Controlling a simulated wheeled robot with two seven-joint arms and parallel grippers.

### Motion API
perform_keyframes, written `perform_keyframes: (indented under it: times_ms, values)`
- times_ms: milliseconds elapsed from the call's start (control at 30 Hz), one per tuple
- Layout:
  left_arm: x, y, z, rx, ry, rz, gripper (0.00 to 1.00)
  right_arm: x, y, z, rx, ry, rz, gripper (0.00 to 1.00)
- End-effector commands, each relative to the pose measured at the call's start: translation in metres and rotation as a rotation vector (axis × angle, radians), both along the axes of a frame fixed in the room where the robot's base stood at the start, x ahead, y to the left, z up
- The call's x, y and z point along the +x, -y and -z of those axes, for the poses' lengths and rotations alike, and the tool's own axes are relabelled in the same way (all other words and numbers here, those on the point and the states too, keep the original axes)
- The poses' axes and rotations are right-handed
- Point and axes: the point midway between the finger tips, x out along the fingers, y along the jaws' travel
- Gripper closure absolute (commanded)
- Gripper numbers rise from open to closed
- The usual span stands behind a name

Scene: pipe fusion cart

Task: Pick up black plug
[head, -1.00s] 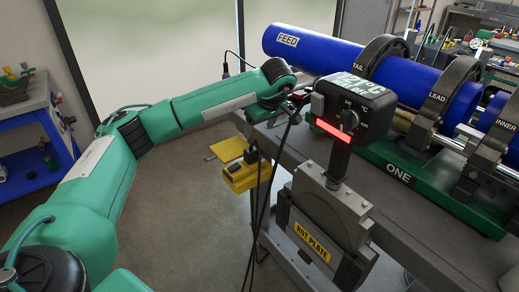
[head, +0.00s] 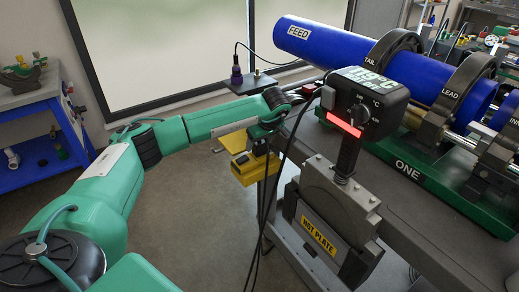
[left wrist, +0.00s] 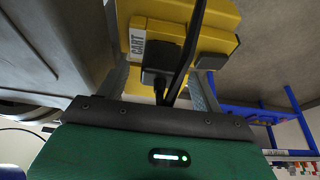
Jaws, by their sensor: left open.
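In the left wrist view, a black plug (left wrist: 158,78) sits against a yellow box marked CART (left wrist: 185,14), with black cable running by it. In the head view the yellow box (head: 246,179) hangs beside the bench, with small dark parts on top; I cannot tell there which is the plug. My left gripper (left wrist: 163,92) is open, its grey fingers on either side of the plug and cable; I cannot tell whether they touch it. In the head view the end of my left arm is just above the box, and its fingers are mostly hidden.
The hot plate unit (head: 320,235), with its black control box (head: 372,95), stands right of the yellow box. Black cables hang between them. A blue pipe (head: 345,50) lies in clamps on the green base (head: 415,175). A blue-shelved cart (head: 35,150) stands left. The floor between is open.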

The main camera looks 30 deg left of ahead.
Motion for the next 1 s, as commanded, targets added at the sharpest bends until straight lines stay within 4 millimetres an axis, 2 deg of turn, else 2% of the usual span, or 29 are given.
perform_keyframes:
  times_ms: [100, 300, 500, 567, 867, 1000]
  values:
    - [0.002, -0.004, 0.011, 0.000, 0.000, -0.001, 0.33, -0.002, 0.001, 0.004, -0.002, -0.010, 0.000, 1.00]
    - [0.002, -0.005, 0.012, 0.000, 0.002, -0.001, 0.33, -0.002, 0.000, 0.004, -0.002, -0.009, 0.000, 1.00]
    - [0.002, -0.005, 0.012, 0.000, 0.002, -0.001, 0.72, -0.001, 0.000, 0.002, -0.001, -0.004, 0.000, 1.00]
    - [0.002, -0.005, 0.012, 0.000, 0.002, -0.001, 0.82, 0.000, 0.000, 0.002, -0.001, -0.003, 0.000, 1.00]
    - [0.002, -0.005, 0.010, 0.000, 0.002, 0.000, 0.82, 0.000, 0.000, 0.001, -0.001, -0.002, -0.001, 1.00]
    - [0.003, -0.005, 0.000, -0.001, 0.004, 0.001, 0.82, 0.000, 0.000, 0.001, -0.001, -0.002, -0.001, 1.00]
